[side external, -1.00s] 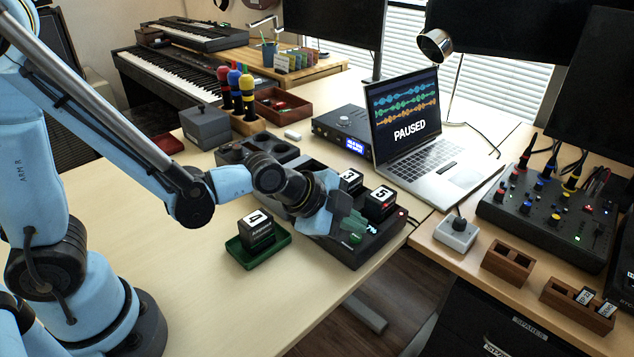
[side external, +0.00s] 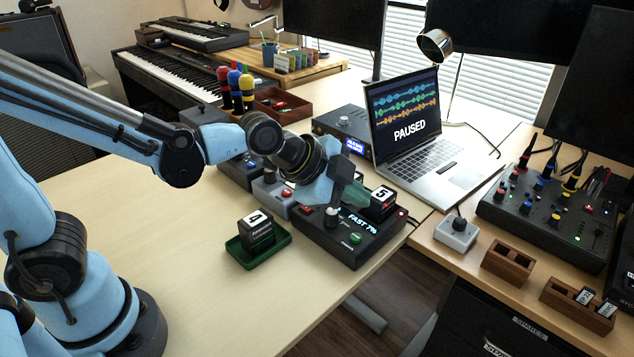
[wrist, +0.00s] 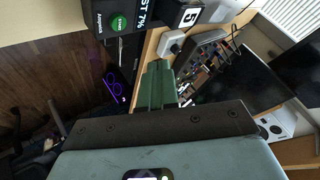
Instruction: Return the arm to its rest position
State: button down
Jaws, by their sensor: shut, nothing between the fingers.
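My arm reaches in from the left in the side external view. My gripper (side external: 357,194) is at its end, above the black charger (side external: 345,250) and close to the block marked 5 (side external: 383,196). Contact between them cannot be told. In the wrist view the green fingers of my gripper (wrist: 157,72) are shut together with nothing between them. The charger also shows in the wrist view (wrist: 107,38), with its green button and lit display. My wrist hides part of the charger's back in the side external view.
A block marked 4 (side external: 257,228) sits in a green tray (side external: 243,258) left of the charger. An open laptop (side external: 450,177) stands behind. A mixer (side external: 550,215) and wooden holders (side external: 507,262) are at right. The front-left table is clear.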

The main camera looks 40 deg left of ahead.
jog(key=shift+a, duration=0.15)
jog(key=s+a+n+y, duration=0.1)
jog(key=s+a+n, duration=0.2)
jog(key=a+n, duration=0.1)
jog(key=s+a+r+n+y, duration=0.1)
jog(key=s+a+n, duration=0.2)
jog(key=a+n, duration=0.1)
jog(key=s+a+n+g+y, duration=0.1)
jog(key=s+a+n, duration=0.2)
jog(key=a+n, duration=0.1)
jog(key=shift+s+a+r+n+y, duration=0.15)
jog(key=shift+a+n+y, duration=0.15)
jog(key=shift+n, duration=0.1)
jog(key=shift+s+a+n, duration=0.3)
jog(key=shift+s+n, duration=0.1)
jog(key=shift+n, duration=0.1)
